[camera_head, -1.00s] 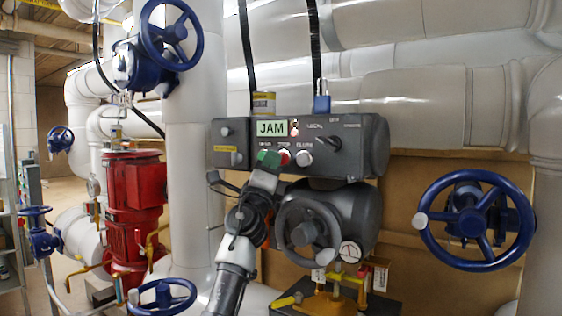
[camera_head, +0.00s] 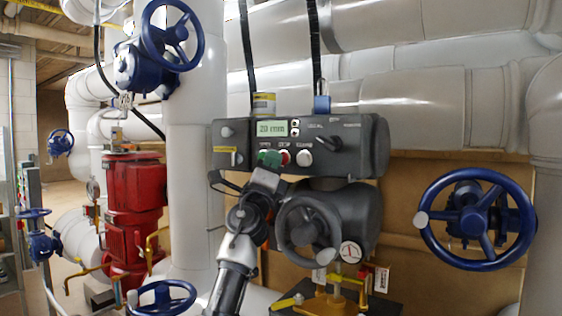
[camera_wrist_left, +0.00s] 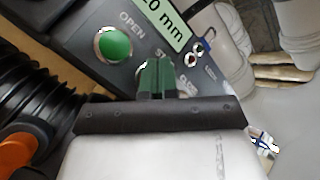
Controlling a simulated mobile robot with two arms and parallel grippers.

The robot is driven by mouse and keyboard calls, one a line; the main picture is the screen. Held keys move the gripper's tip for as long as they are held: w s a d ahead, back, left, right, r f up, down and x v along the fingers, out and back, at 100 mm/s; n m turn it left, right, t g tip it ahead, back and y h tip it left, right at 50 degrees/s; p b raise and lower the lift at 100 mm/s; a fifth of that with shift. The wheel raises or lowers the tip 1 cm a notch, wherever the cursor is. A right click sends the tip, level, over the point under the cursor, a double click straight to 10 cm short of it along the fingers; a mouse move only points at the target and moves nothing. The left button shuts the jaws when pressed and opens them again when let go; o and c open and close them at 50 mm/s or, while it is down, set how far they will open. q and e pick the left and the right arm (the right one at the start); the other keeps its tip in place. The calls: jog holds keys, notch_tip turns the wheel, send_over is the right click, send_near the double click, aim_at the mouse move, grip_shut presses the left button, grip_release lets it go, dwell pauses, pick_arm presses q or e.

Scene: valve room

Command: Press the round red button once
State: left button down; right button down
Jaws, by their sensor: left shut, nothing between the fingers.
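The round red button (camera_head: 285,157) sits on the dark grey control box (camera_head: 350,160), between a green button (camera_wrist_left: 113,44) and a pale button (camera_head: 304,158). The box's small screen (camera_head: 271,128) reads "20 mm". My left gripper (camera_head: 270,160) is shut and empty, its dark green fingertips at the button row, just left of the red button in the head view. In the left wrist view the fingertips (camera_wrist_left: 156,78) cover the place right of the green button, and the red button is hidden. I cannot tell whether they touch it. My right gripper is not in view.
A grey handwheel (camera_head: 308,232) and a pressure gauge (camera_head: 350,252) are below the box. A blue handwheel (camera_head: 478,220) stands at right, another (camera_head: 172,35) at upper left. A red pump (camera_head: 134,210) and white pipes crowd the left.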

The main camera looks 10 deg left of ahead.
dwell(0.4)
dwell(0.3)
pick_arm(q)
jog(key=p, duration=0.2)
jog(key=s+p, duration=0.1)
jog(key=p, duration=0.1)
jog(key=shift+s+a, duration=0.25)
dwell(0.4)
jog(key=shift+s+a+p, duration=0.3)
jog(key=shift+s+p, duration=0.5)
jog(key=shift+p, duration=0.45)
jog(key=shift+s+a+p, duration=0.25)
jog(key=shift+s+p, duration=0.55)
jog(key=shift+p, duration=0.4)
jog(key=shift+s+a+p, duration=0.3)
jog(key=shift+s+p, duration=0.5)
jog(key=shift+p, duration=0.45)
